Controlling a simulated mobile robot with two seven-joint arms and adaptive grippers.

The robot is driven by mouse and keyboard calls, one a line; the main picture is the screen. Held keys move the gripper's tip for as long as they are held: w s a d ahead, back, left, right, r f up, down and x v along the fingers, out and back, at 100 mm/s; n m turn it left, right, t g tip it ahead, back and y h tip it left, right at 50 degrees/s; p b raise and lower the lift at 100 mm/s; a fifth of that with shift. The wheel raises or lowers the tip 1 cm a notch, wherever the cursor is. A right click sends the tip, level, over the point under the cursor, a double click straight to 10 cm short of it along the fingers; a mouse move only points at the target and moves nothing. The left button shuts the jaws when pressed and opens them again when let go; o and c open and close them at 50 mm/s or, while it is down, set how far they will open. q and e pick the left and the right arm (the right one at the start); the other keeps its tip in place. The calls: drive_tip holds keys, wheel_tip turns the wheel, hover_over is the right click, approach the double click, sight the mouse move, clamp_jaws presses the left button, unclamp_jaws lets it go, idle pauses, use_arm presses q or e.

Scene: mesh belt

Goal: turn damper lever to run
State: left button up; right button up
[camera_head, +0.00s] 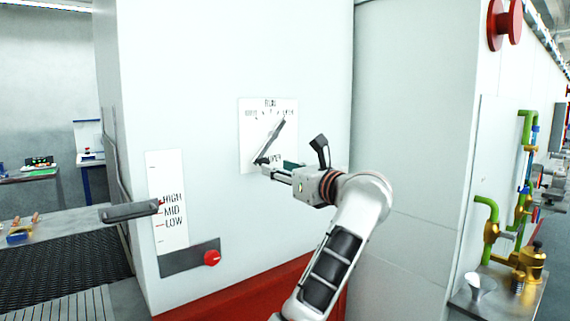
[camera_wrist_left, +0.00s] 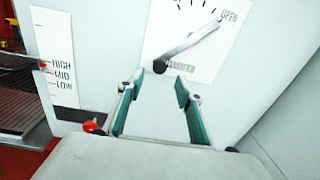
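The damper lever (camera_head: 272,140) is a grey bar on a white dial plate (camera_head: 249,117) on the pale cabinet wall. It slants from its dark pivot at the lower left up to the right. RUN is lettered at the top of the plate. In the left wrist view the lever (camera_wrist_left: 193,41) points to just below the OPEN mark, with its pivot beyond the fingers. My left gripper (camera_head: 275,169) is by the plate's lower edge. In the left wrist view its green-padded fingers (camera_wrist_left: 154,88) stand apart with nothing between them. My right gripper is not in view.
Left of the dial are a HIGH/MID/LOW scale (camera_head: 167,180), a dark handle (camera_head: 130,211) jutting from the cabinet and a red knob (camera_head: 212,258). A dark mesh belt (camera_head: 65,258) lies at the left. Green pipes and brass valves (camera_head: 491,232) stand at the right.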

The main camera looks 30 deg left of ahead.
sight(273, 142)
use_arm(q)
drive_tip(key=x, duration=0.7)
drive_tip(key=shift+w+a+p, duration=0.15)
drive_tip(key=shift+a+p, duration=0.25)
clamp_jaws()
